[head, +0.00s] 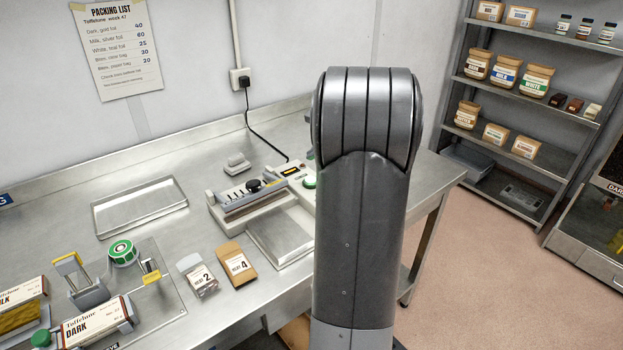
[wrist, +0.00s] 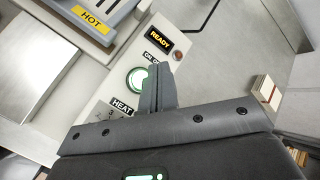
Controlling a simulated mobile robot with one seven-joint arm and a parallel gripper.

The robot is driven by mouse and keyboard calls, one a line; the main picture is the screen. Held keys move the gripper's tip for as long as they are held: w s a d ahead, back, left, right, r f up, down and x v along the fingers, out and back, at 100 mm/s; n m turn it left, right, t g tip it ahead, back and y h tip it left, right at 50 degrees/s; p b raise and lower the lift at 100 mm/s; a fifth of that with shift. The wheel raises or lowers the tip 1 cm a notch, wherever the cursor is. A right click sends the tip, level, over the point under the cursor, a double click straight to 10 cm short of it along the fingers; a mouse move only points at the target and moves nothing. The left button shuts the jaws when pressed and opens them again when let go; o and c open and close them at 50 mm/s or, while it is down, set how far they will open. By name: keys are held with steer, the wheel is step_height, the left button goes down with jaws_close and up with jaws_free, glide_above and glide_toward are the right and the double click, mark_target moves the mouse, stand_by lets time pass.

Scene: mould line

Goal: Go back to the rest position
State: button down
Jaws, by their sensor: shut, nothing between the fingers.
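My gripper (wrist: 157,85) shows in the wrist view with its fingers shut together and nothing between them. Its fingertips are over or close to the control panel (wrist: 125,85) of a grey machine, near a lit green button (wrist: 137,80). I cannot tell whether they touch the panel. The panel's display (wrist: 158,40) reads READY. In the head view my arm stands upright in the middle and hides my gripper and part of the machine (head: 262,208).
The steel bench (head: 165,245) holds an empty tray (head: 139,207), two small bags (head: 237,265) and a tape dispenser (head: 123,253). Shelves (head: 530,95) with bags stand at the right. The floor (head: 480,255) between bench and shelves is clear.

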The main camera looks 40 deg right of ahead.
stand_by(0.3)
steer(key=s+a+r+n+g, duration=0.1)
steer(key=s+a+r+n, duration=0.2)
steer(key=a, duration=0.5)
steer(key=s+a+r+n+g, duration=0.1)
steer(key=s+a+r+n, duration=0.15)
steer(key=a+n, duration=0.4)
steer(key=s+a+r+n+g, duration=0.1)
steer(key=s+a+r+n, duration=0.15)
steer(key=a, duration=0.65)
steer(key=s+a+f+n+h, duration=0.1)
steer(key=s+a+n, duration=0.5)
steer(key=s, duration=0.4)
steer(key=s+a+f+n+h, duration=0.1)
steer(key=s+a+n, duration=0.5)
steer(key=s, duration=0.3)
steer(key=shift+s+f+n, duration=0.25)
steer(key=shift+s+n, duration=0.05)
steer(key=shift+s, duration=0.1)
